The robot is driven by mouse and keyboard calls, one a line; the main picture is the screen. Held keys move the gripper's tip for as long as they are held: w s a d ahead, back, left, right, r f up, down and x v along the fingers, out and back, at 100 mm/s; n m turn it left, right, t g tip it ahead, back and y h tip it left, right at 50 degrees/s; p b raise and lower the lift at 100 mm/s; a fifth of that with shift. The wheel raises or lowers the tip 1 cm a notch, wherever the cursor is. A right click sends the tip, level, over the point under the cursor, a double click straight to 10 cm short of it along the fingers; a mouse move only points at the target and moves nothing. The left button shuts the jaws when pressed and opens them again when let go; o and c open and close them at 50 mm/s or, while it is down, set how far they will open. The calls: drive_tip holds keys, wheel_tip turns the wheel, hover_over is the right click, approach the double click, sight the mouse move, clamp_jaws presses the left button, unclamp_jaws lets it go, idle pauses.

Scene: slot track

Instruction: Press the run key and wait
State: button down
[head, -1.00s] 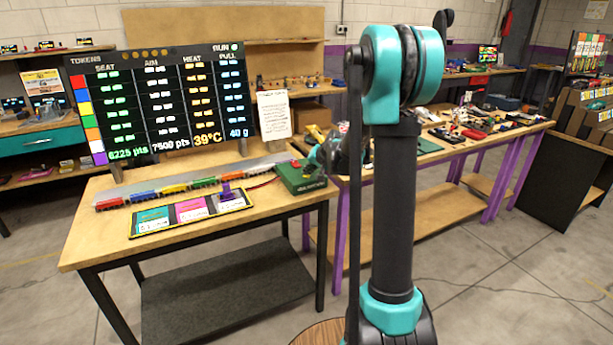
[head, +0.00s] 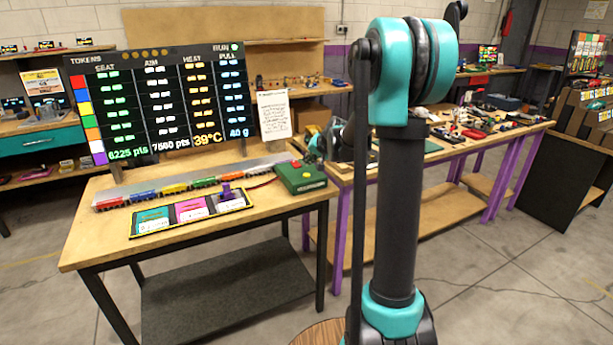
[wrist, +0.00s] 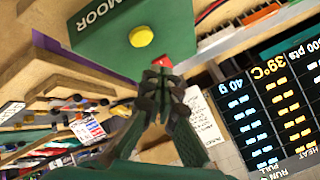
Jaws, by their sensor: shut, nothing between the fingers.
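The green control box (head: 302,177) sits at the right end of the near table. In the wrist view its green face (wrist: 110,35) carries a round yellow button (wrist: 141,36) and a red key (wrist: 162,63) at its edge; I cannot read which is the run key. My gripper (wrist: 160,80) is shut and empty, its tips in line with the red key; touching or apart I cannot tell. The scoreboard (head: 160,100) shows 6225 pts, 7500 pts, 39°C and 40 g, with a pale lamp beside RUN.
A row of coloured cars (head: 175,188) stands along a grey track on the table. A tray (head: 190,212) with teal, pink and white cards lies in front. A paper notice (head: 273,115) stands behind the box. A purple-legged table (head: 450,150) with loose parts is to the right.

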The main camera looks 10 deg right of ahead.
drive_tip(key=shift+r, duration=1.3)
drive_tip(key=s+d+f+n+g+h, duration=0.1)
drive_tip(key=s+f, duration=0.3)
drive_tip(key=s, duration=0.9)
drive_tip(key=s+d+f+n+g+h, duration=0.1)
drive_tip(key=s+f, duration=0.4)
drive_tip(key=s, duration=0.9)
drive_tip(key=s+d+f+n+g+h, duration=0.1)
drive_tip(key=s+f, duration=0.4)
drive_tip(key=s, duration=0.9)
drive_tip(key=shift+d+n+g+h, duration=0.35)
drive_tip(key=shift+n+g+h, duration=0.05)
drive_tip(key=shift+n+g, duration=0.2)
idle(2.0)
